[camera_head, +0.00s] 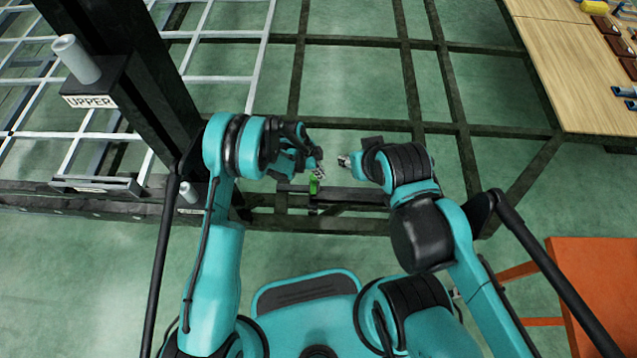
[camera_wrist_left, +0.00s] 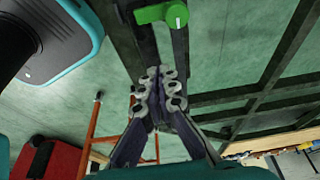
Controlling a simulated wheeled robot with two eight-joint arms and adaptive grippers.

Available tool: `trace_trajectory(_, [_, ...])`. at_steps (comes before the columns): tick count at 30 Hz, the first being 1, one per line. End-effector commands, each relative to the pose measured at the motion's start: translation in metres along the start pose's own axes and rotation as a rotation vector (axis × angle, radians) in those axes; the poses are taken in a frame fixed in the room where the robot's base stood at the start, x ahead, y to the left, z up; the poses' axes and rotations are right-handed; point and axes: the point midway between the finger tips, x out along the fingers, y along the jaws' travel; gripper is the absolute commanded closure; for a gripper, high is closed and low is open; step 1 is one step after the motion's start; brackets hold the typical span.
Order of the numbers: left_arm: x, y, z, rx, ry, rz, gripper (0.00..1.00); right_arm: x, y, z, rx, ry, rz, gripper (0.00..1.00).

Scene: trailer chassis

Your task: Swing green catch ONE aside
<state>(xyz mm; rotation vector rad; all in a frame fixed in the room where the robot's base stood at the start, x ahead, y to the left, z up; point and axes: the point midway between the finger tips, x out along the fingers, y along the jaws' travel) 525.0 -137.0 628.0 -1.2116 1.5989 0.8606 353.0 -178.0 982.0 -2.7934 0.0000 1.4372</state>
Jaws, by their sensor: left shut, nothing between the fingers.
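The green catch (camera_head: 313,185) is a small bright green piece on the dark chassis rail in the middle of the head view. In the left wrist view the green catch (camera_wrist_left: 163,14) lies across the dark bars near the top, with a round knob at its right end. My left gripper (camera_head: 319,171) is just above the catch in the head view. In the left wrist view its fingertips (camera_wrist_left: 161,92) are together, with nothing between them and apart from the catch in the picture. My right gripper (camera_head: 343,160) is to the right of the catch; its fingers are too small to read.
A dark post (camera_head: 130,75) with a plate marked UPPER (camera_head: 90,101) stands at the left. Dark chassis bars (camera_head: 409,75) cross the green floor. A wooden table (camera_head: 570,70) is at the upper right and an orange surface (camera_head: 595,290) at the lower right.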

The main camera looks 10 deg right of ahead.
Motion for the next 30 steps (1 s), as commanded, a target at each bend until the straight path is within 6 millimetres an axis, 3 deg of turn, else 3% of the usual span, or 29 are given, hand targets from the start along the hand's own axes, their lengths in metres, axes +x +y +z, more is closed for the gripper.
trace_trajectory(5, [0.023,0.001,0.0,0.011,0.001,0.004,1.0,0.006,0.0,0.005,0.0,0.0,0.0,0.6])
trace_trajectory(17, [0.106,0.001,0.001,0.008,0.001,0.002,1.0,0.033,0.0,0.024,0.0,0.0,0.0,0.6])
trace_trajectory(24, [0.093,0.001,0.031,0.005,0.0,0.002,1.0,0.042,0.0,0.03,0.0,0.0,0.0,0.6])
trace_trajectory(30, [0.089,0.001,0.038,0.006,0.001,0.002,1.0,0.043,0.0,0.031,0.0,0.0,0.0,0.6])
